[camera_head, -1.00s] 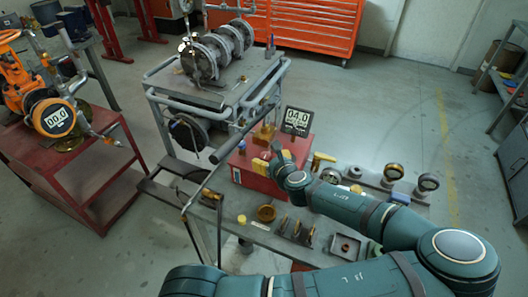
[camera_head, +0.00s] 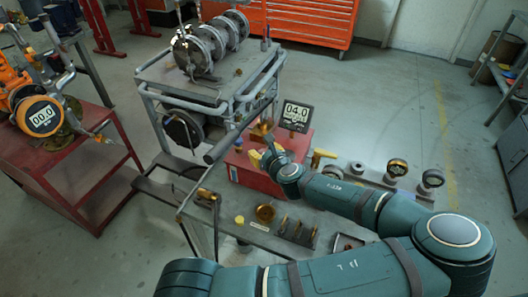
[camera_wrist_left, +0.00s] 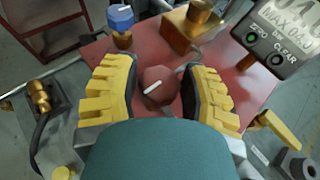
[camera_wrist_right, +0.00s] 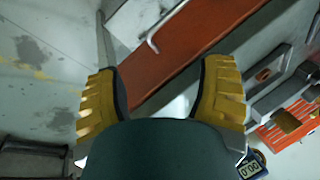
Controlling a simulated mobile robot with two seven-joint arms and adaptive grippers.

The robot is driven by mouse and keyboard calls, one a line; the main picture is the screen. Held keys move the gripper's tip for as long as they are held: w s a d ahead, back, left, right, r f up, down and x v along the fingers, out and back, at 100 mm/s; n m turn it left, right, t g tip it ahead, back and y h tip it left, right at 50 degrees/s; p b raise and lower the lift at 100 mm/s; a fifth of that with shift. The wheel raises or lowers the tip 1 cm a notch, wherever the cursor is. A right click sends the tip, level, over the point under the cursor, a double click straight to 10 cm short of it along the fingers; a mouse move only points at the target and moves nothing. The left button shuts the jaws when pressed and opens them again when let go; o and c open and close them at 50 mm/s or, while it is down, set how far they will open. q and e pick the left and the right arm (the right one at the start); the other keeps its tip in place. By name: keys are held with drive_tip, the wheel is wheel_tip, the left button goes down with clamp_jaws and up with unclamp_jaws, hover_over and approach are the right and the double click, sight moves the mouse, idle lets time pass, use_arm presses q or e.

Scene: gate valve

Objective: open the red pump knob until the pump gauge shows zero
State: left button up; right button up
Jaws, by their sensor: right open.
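The red pump knob (camera_wrist_left: 158,87), with a white pointer line, sits on top of the red pump box (camera_wrist_left: 222,78) in the left wrist view. My left gripper (camera_wrist_left: 159,82) has its two yellow fingers on either side of the knob, closed in on it. In the head view my left gripper (camera_head: 265,158) is over the red box (camera_head: 242,176) and hides the knob. The black pump gauge (camera_head: 296,116) reads 04.0; it shows cut off in the left wrist view (camera_wrist_left: 285,38). My right gripper (camera_wrist_right: 160,88) is open and empty.
A blue knob (camera_wrist_left: 120,18) and a brass block (camera_wrist_left: 190,24) stand on the box beside the red knob. A yellow lever (camera_head: 323,156) is at its right. An orange valve with a 00.0 display (camera_head: 42,116) stands at the left. A grey trolley (camera_head: 205,75) carries flanged pipe parts.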

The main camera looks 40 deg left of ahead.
use_arm(q)
drive_tip(key=c, duration=0.5)
drive_tip(key=shift+c, duration=0.2)
